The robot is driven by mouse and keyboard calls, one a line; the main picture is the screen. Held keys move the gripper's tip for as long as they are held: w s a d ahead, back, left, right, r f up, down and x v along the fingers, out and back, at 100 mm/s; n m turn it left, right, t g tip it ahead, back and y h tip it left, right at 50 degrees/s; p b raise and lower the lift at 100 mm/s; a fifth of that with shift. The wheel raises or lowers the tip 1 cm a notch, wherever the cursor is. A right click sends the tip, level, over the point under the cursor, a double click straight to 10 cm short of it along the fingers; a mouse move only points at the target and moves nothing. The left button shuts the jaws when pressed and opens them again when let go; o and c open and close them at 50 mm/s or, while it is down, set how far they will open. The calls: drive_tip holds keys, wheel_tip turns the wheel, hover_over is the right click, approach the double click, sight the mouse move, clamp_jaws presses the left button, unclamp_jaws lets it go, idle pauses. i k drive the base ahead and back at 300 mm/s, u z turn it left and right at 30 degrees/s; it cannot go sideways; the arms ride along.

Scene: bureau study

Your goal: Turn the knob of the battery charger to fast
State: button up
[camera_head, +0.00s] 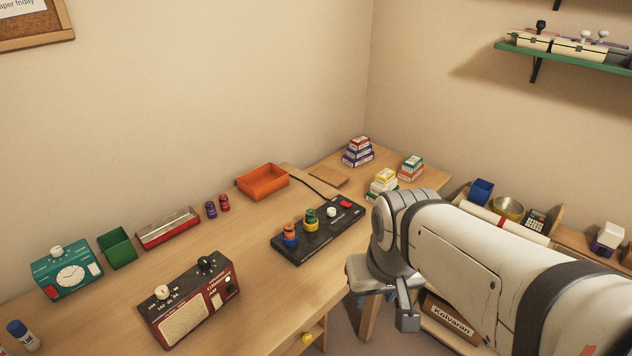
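The battery charger appears to be the long black box (292,250) in the middle of the desk, with a cord running from its back. Two round pieces stand on it, one orange and blue (290,235), one green and yellow (310,220). Its small white knob (331,212) is right of them, beside a red part (345,205). The knob's pointer and markings are too small to read. My gripper (407,318) hangs low, right of the charger and beyond the desk's front edge, apart from the knob. Its fingers are mostly hidden, so its opening does not show.
A red radio (190,298) stands front left of the charger, with a teal timer (67,273) further left. An orange tray (262,181) and stacked small boxes (358,151) are behind. Desk between radio and charger is bare.

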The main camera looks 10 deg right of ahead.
sight(330, 211)
drive_tip(key=u, duration=0.05)
drive_tip(key=k, duration=0.95)
drive_tip(key=z, duration=0.7)
drive_tip(key=i, duration=2.15)
drive_tip(key=u, duration=0.8)
